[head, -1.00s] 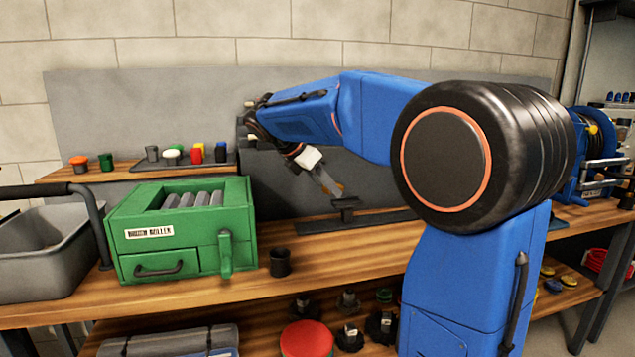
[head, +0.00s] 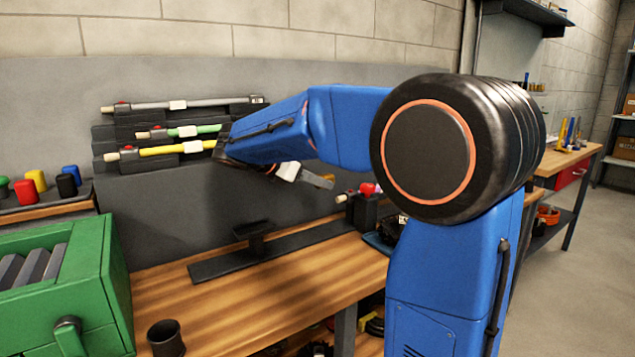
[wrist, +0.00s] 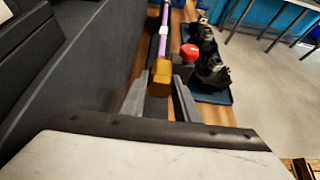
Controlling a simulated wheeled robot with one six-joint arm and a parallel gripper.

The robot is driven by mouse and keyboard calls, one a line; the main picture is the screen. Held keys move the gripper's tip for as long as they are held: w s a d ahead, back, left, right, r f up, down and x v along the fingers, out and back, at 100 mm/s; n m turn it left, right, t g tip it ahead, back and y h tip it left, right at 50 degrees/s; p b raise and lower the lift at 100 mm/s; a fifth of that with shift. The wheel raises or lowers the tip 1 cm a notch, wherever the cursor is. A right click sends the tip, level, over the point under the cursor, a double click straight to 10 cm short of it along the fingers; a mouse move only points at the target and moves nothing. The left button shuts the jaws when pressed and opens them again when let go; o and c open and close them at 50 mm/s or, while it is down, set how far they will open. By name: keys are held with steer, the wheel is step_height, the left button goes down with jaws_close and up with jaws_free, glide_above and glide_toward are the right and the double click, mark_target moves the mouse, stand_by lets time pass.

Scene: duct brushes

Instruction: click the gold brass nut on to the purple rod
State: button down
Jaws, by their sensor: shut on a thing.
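The gold brass nut (wrist: 161,73) is between the two fingertips of my gripper (wrist: 163,82), which is shut on it. The purple rod (wrist: 162,45) extends away beyond the nut in the wrist view, nearly in line with it. Whether nut and rod touch cannot be told, as the nut covers the rod's near end. The nut cannot be made out there.
Grey, green and yellow rods (head: 165,150) lie on a dark wall rack. A dark stand on a flat base (head: 255,240) is on the bench. A green box (head: 65,300) and a black cup (head: 165,338) are at left. Dark parts sit on a blue tray (wrist: 215,97).

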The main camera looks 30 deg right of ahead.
steer(key=shift+d+f, duration=0.2)
steer(key=shift+f, duration=0.5)
steer(key=shift+d+f, duration=0.1)
steer(key=shift+f, duration=2.7)
steer(key=shift+w+d, duration=0.1)
steer(key=shift+d, duration=2.1)
steer(key=c, duration=1.3)
jaws_free()
steer(key=v, duration=1.7)
steer(key=shift+a+r, duration=0.15)
steer(key=shift+a, duration=0.1)
